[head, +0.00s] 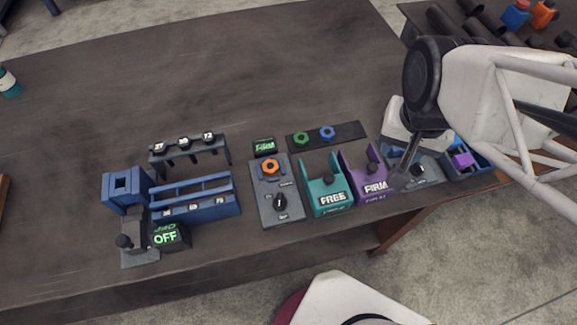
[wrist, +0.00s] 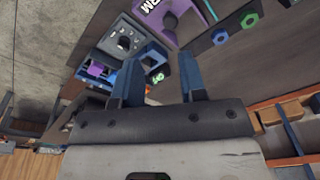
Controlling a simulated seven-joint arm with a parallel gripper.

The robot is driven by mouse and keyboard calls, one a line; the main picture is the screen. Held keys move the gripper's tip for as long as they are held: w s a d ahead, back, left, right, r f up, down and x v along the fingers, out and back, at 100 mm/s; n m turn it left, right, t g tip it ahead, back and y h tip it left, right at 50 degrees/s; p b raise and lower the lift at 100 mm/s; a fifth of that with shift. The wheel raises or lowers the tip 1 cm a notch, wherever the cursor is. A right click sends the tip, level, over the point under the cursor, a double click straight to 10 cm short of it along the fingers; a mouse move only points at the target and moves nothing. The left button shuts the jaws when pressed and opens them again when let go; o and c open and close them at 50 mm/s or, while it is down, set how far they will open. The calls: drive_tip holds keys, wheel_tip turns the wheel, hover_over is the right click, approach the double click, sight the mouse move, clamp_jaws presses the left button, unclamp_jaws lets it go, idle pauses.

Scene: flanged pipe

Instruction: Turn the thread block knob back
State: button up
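My gripper (head: 400,172) hangs over the right end of the row of fixtures in the head view, beside a grey block with a dark knob (head: 419,170). In the wrist view its two blue fingers (wrist: 160,88) stand apart with nothing gripped. The arm partly hides this grey block. Another grey panel (head: 266,212) carries an orange nut (head: 270,167) and a black pointer knob (head: 280,202). A teal block (head: 333,198) reads FREE and a purple block (head: 375,187) reads FIRM; each has a dark knob. I cannot tell which knob is the thread block's.
A dark strip (head: 352,131) holds a green nut (head: 301,138) and a blue nut (head: 327,133). A blue tray (head: 480,158) with a purple piece lies at the right. Blue fixtures and an OFF display (head: 168,237) stand left. The table's back is clear.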

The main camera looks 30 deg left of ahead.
drive_tip(key=shift+n+g, duration=0.4)
drive_tip(key=shift+n, duration=0.3)
drive_tip(key=s+a+f, duration=0.1)
drive_tip(key=a, duration=0.2)
drive_tip(key=s+a+f, duration=0.1)
drive_tip(key=s+a, duration=0.1)
drive_tip(key=a, duration=0.1)
drive_tip(key=s+a+f, duration=0.2)
drive_tip(key=a, duration=0.2)
drive_tip(key=shift+f, duration=0.1)
drive_tip(key=n, duration=0.1)
hover_over(280, 199)
drive_tip(key=shift+h, duration=0.3)
wheel_tip(280, 199, down, 4)
drive_tip(key=shift+f, duration=0.1)
drive_tip(key=shift+f, duration=3.85)
clamp_jaws()
